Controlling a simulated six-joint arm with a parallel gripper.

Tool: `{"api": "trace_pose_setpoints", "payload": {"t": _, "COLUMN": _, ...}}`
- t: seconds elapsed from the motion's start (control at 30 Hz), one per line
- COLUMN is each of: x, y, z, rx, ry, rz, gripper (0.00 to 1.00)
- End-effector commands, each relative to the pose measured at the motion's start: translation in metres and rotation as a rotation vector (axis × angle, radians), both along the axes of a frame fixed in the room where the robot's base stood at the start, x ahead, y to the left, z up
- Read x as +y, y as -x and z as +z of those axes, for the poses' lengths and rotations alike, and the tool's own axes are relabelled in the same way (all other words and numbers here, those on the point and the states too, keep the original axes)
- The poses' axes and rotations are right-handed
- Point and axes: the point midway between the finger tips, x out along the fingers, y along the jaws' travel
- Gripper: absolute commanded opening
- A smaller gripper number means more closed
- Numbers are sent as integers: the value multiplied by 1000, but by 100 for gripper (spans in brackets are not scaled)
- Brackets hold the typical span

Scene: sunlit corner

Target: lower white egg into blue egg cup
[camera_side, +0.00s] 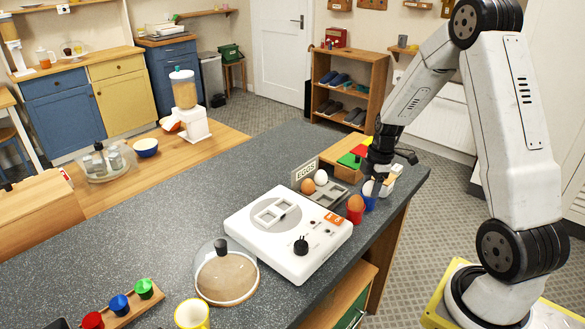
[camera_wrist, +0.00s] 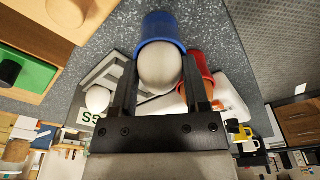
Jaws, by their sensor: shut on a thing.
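My gripper (camera_side: 372,187) is shut on a white egg (camera_wrist: 160,68), one finger on each side of it in the wrist view. The blue egg cup (camera_wrist: 163,30) is directly beyond the egg, which overlaps its mouth. In the side view the held egg (camera_side: 367,187) is at the top of the blue cup (camera_side: 370,203), partly hidden by my gripper. How deep the egg sits in the cup, I cannot tell. The cup stands upright near the counter's right edge.
A red egg cup (camera_side: 355,215) with a brown egg (camera_side: 355,202) stands close beside the blue cup. A grey egg tray (camera_side: 333,196) with a brown and a white egg lies behind. A white appliance (camera_side: 290,235) stands to the left. Open counter (camera_side: 150,210) lies farther left.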

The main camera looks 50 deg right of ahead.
Motion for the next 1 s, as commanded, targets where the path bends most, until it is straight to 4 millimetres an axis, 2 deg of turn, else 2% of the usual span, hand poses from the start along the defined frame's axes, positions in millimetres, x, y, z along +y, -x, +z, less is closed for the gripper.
{"api": "trace_pose_setpoints", "payload": {"t": 0.13, "x": 0, "y": 0, "z": 0, "rx": 0, "ry": 0, "rz": 0, "gripper": 36}}
{"api": "trace_pose_setpoints", "payload": {"t": 0.17, "x": 0, "y": 0, "z": 0, "rx": 0, "ry": 0, "rz": 0, "gripper": 65}}
{"api": "trace_pose_setpoints", "payload": {"t": 0.2, "x": 0, "y": 0, "z": 0, "rx": 0, "ry": 0, "rz": 0, "gripper": 78}}
{"api": "trace_pose_setpoints", "payload": {"t": 0.27, "x": 0, "y": 0, "z": 0, "rx": 0, "ry": 0, "rz": 0, "gripper": 97}}
{"api": "trace_pose_setpoints", "payload": {"t": 0.3, "x": 0, "y": 0, "z": 0, "rx": 0, "ry": 0, "rz": 0, "gripper": 100}}
{"api": "trace_pose_setpoints", "payload": {"t": 0.67, "x": 0, "y": 0, "z": 3, "rx": 0, "ry": 0, "rz": 0, "gripper": 100}}
{"api": "trace_pose_setpoints", "payload": {"t": 1.0, "x": -4, "y": 2, "z": 34, "rx": -2, "ry": 2, "rz": 0, "gripper": 100}}
